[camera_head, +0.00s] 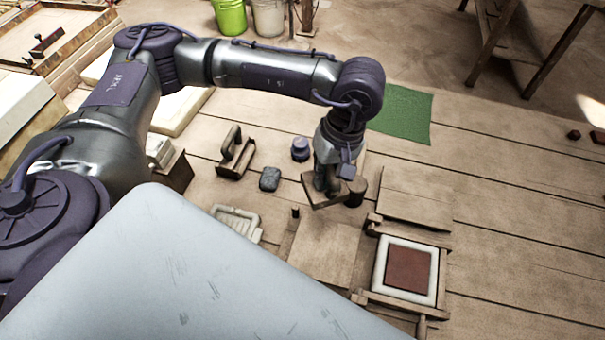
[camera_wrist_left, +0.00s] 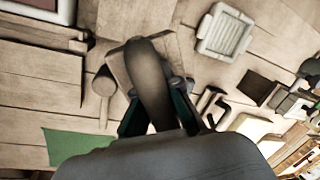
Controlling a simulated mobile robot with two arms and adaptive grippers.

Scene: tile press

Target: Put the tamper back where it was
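My left gripper (camera_head: 328,180) is shut on the handle of the tamper, above the workbench. The tamper's flat wooden base (camera_head: 322,200) shows beneath the fingers in the head view. In the left wrist view the tamper's thick dark handle (camera_wrist_left: 149,72) stands between the two fingers of the left gripper (camera_wrist_left: 156,98), and a corner of its base shows behind. I cannot tell whether the base touches the bench. My right gripper is not in view.
A mallet (camera_head: 356,190) is close beside the tamper. The wooden press (camera_head: 374,284), with a red slab (camera_head: 408,270) in a white frame, is at right. A grey block (camera_head: 270,179), purple pot (camera_head: 300,149), handled tool (camera_head: 235,158) and white tray (camera_head: 248,218) are left.

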